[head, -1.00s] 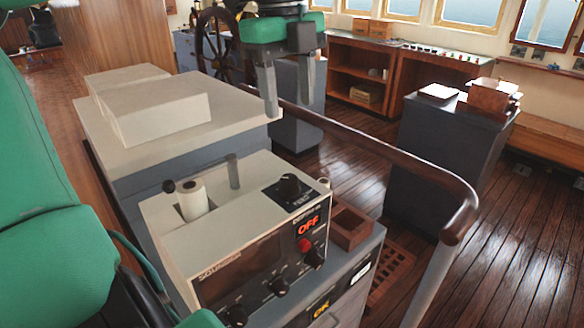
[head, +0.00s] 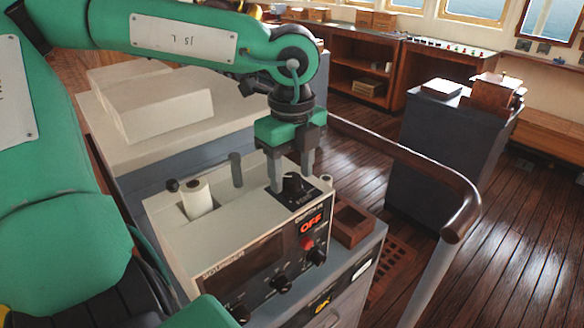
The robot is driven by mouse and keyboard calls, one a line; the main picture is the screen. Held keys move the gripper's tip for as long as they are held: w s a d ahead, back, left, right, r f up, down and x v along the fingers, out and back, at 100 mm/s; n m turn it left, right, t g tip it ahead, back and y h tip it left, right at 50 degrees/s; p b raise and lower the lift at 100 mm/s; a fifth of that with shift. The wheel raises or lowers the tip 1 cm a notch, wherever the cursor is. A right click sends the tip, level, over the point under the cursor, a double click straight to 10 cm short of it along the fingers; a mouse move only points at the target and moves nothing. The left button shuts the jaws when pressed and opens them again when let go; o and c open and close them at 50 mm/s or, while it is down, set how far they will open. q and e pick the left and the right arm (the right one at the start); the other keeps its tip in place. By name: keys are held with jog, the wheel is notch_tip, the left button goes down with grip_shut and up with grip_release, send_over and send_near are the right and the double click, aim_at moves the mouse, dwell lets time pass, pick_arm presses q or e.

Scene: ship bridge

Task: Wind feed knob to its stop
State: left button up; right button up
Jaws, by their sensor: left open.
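The echo sounder (head: 215,240) is a cream box with a dark front window, standing on a grey cabinet. A black knob (head: 297,186) sits on a black plate on its sloped top, near the right end. My left gripper (head: 292,182) points down over this knob, with its two grey fingers apart and one to each side of it. Whether the fingers touch the knob I cannot tell. A lit red OFF sign (head: 311,223) and a red button (head: 306,243) are on the front face, with black knobs (head: 281,284) below. My right gripper is not in view.
A white paper roll (head: 197,198) and a short grey post (head: 236,170) stand on the sounder's top. A small wooden box (head: 352,222) is to its right. Cream boxes (head: 160,105) lie on the counter behind.

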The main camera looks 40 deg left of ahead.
pick_arm(q)
jog(key=shift+f, duration=0.25)
jog(key=c, duration=1)
